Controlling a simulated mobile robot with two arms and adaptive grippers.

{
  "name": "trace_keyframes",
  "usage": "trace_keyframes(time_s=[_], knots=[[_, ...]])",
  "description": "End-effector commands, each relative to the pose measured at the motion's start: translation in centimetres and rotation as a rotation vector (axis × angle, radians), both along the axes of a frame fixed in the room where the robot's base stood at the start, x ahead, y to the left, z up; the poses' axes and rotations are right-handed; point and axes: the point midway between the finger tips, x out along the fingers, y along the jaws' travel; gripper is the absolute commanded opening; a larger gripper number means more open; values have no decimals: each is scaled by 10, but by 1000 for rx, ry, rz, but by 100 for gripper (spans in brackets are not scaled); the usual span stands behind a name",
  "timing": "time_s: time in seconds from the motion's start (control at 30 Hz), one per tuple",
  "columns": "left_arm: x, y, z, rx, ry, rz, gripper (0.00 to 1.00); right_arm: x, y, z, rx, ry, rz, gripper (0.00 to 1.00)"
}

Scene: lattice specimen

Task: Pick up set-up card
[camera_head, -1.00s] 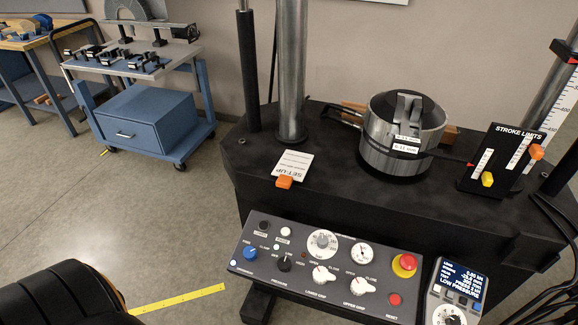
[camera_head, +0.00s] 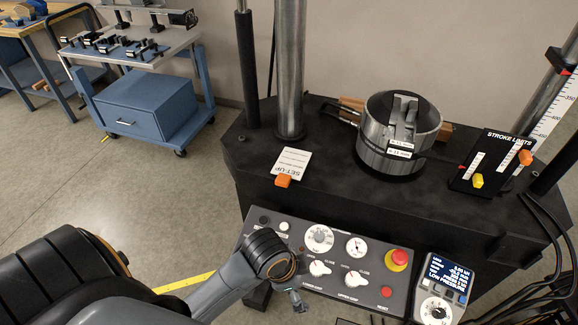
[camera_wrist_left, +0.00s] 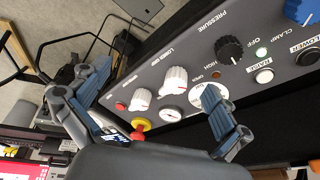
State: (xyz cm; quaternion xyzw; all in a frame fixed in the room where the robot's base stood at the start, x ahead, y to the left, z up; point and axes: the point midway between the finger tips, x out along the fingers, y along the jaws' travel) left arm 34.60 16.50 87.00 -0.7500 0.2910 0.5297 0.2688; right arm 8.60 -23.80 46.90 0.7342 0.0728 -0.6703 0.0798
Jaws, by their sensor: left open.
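The set-up card (camera_head: 291,162) is a small white card with dark print. It lies on the black machine deck in the head view, with an orange block (camera_head: 283,181) at its front edge. My left gripper (camera_head: 298,300) is low in front of the control panel, closer to the camera than the card and apart from it. In the left wrist view my left gripper (camera_wrist_left: 158,108) is open and empty, its two blue-grey fingers wide apart over the panel. I cannot make out the card in that view. My right gripper is not in view.
The control panel (camera_head: 260,210) has several knobs and a red stop button (camera_head: 399,257). A steel column (camera_head: 290,70) rises behind the card. A steel cylinder (camera_head: 372,150) and a stroke limits board (camera_head: 490,160) stand to the right.

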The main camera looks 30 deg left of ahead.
Motion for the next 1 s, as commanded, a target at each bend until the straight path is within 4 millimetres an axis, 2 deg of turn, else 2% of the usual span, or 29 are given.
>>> trace_keyframes(time_s=[0.2, 0.37, 0.57, 0.7, 0.9, 1.0], knots=[[50, -5, 14, 95, -34, -434, 100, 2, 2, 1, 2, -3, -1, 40], [96, 10, 37, 211, -39, -860, 100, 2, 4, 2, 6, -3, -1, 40], [152, 57, 88, 341, -3, -1360, 100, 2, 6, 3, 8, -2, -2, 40], [182, 100, 139, 388, 28, -1650, 100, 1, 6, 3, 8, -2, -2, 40], [201, 150, 207, 391, 31, -1928, 100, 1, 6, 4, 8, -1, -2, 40], [204, 164, 228, 385, 20, -2007, 100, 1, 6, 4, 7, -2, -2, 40]])
